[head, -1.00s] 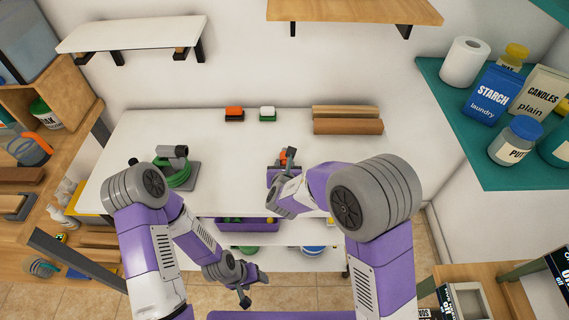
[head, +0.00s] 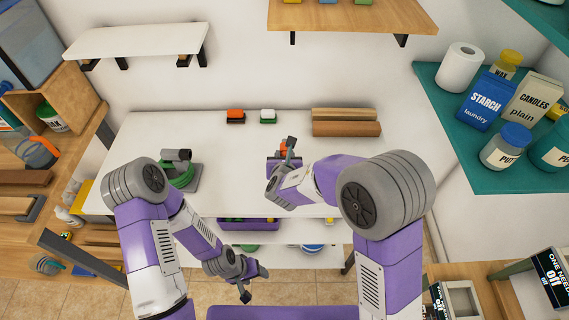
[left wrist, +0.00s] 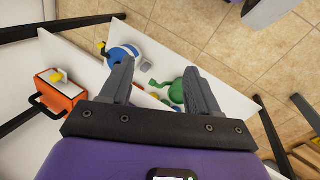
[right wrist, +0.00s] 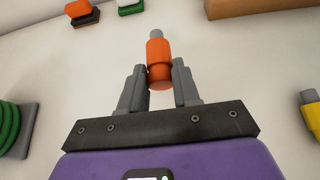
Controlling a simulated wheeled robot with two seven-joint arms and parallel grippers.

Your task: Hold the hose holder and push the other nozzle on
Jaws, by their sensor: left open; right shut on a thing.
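The hose holder (head: 196,178) stands at the left of the white table, with a green hose (head: 183,176) coiled on it and a grey pipe end (head: 177,154) on top. At the left edge of the right wrist view its coil (right wrist: 8,130) shows too. My right gripper (right wrist: 158,74) is shut on an orange nozzle (right wrist: 158,52) with a grey tip, held upright; the nozzle also shows in the head view (head: 283,147). A yellow piece with a grey tip (right wrist: 311,122), nozzle-like, is cut off at the right edge. My left gripper (head: 244,292) is open and empty, low before the table.
Orange (head: 235,116) and green-white (head: 268,117) brushes and wooden blocks (head: 346,128) lie at the table's back. A purple bin (head: 248,224) sits below the front edge. The white tabletop (head: 235,150) between hose holder and right gripper is clear.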

